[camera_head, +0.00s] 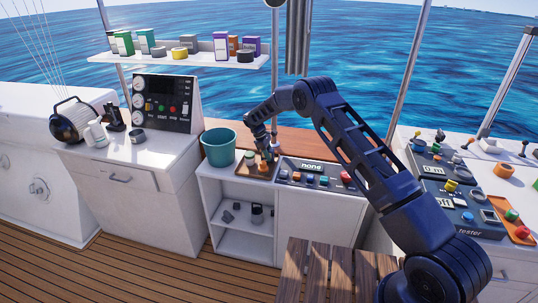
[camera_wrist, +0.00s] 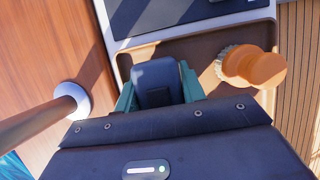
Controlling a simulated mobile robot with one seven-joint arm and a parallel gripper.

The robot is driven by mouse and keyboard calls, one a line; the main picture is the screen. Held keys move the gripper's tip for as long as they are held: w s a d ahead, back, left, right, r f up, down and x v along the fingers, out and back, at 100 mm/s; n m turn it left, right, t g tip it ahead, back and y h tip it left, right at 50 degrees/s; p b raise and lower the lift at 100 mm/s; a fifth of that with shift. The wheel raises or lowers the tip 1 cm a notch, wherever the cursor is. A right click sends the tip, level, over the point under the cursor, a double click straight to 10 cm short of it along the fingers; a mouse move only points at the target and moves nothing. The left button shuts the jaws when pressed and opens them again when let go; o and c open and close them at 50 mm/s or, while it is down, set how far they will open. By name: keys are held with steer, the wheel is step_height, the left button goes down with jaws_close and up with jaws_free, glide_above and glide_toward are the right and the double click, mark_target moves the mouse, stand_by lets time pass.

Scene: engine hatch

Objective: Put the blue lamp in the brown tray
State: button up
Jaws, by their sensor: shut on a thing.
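The brown tray (camera_head: 243,171) sits on the white cabinet, between the teal bucket and the control box. It also shows in the wrist view (camera_wrist: 200,48). My gripper (camera_head: 267,157) is low over the tray. In the wrist view its teal fingers (camera_wrist: 157,88) are shut on a dark blue, blocky thing (camera_wrist: 157,75), apparently the blue lamp. It is over the tray; I cannot tell whether it touches the tray floor. In the head view the lamp is hidden by my gripper.
An orange brush-like thing (camera_wrist: 255,66) lies in the tray, right of the lamp. A teal bucket (camera_head: 218,147) stands left of the tray, a control box (camera_head: 315,178) right. A pole with a pale round base (camera_wrist: 72,99) stands left of my gripper.

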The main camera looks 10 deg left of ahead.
steer(key=o, duration=1.1)
steer(key=shift+f, duration=0.1)
steer(key=v, duration=1.2)
